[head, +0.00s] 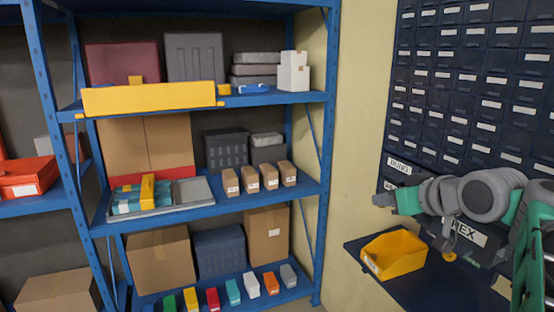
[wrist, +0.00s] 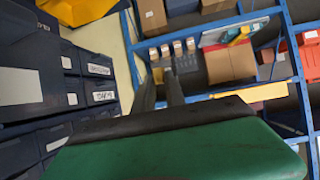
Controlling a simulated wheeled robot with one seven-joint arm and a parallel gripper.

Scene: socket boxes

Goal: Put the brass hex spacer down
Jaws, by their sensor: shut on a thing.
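My gripper (head: 384,200) is at the left end of my arm in the head view, above and in front of the yellow bin, pointing toward the shelves. In the wrist view my gripper (wrist: 159,80) shows two dark fingers closed on a small brass-coloured piece, the brass hex spacer (wrist: 158,75), at their tips. It is held in the air, apart from any surface. The spacer is too small to make out in the head view, and its faces are not clear.
The yellow bin (head: 394,254) stands on a dark ledge (head: 352,248) below the wall of labelled drawers (head: 470,80). A small yellow thing (head: 450,256) is right of the bin. The blue shelving (head: 325,150) holds boxes and several small coloured bins.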

